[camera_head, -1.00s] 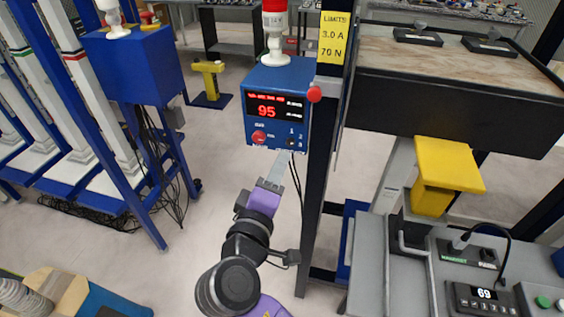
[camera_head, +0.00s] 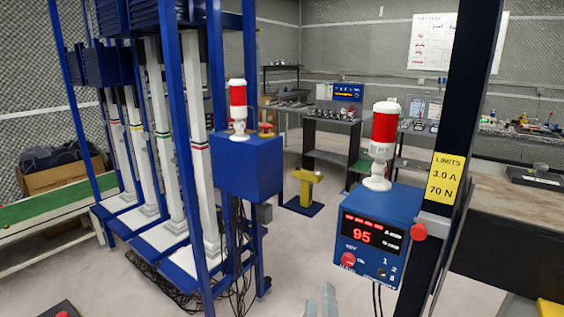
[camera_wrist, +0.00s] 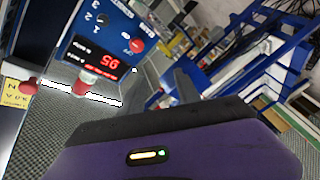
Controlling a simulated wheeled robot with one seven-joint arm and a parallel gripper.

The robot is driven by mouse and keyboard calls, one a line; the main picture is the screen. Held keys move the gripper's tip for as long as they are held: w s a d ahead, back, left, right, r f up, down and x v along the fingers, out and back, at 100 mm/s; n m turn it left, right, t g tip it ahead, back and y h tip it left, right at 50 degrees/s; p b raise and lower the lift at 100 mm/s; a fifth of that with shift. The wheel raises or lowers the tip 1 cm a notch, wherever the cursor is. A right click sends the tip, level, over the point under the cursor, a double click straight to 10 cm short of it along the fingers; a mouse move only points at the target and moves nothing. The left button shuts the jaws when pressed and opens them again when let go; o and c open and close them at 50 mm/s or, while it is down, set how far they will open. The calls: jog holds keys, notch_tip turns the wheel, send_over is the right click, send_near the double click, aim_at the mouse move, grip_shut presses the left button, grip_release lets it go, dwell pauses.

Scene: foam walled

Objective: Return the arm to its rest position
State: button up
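My gripper (camera_head: 321,303) shows only as grey fingertips at the bottom edge of the head view, left of and below the blue control box (camera_head: 378,232). In the wrist view its purple and dark body fills the lower part, with a grey finger (camera_wrist: 186,84) beyond it. I see nothing held in it. The finger gap is too unclear to judge. The rest of my arm is below the head view. The box also shows tilted in the wrist view (camera_wrist: 118,40), its red display reading 95.
A dark post (camera_head: 466,130) with a yellow limits label (camera_head: 444,178) stands right of the box. A red-and-white signal light (camera_head: 382,145) stands on the box. A blue frame with white columns (camera_head: 196,150) stands left. A yellow stand (camera_head: 306,188) is on open floor between.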

jog(key=s+f+m+y, duration=0.2)
jog(key=s+f+y, duration=0.4)
jog(key=s, duration=0.7)
jog(key=s+d+f+m+g+h, duration=0.1)
jog(key=s+d+m, duration=0.2)
jog(key=s, duration=1)
jog(key=s+d+f+m+g+h, duration=0.1)
jog(key=s+d+m, duration=0.3)
jog(key=s+d, duration=0.5)
jog(key=s+h, duration=0.1)
jog(key=s, duration=0.2)
jog(key=shift+s+d+f+m+g, duration=0.2)
jog(key=shift+s+d+m+g, duration=0.1)
jog(key=shift+s+d+g, duration=0.1)
jog(key=shift+r, duration=0.1)
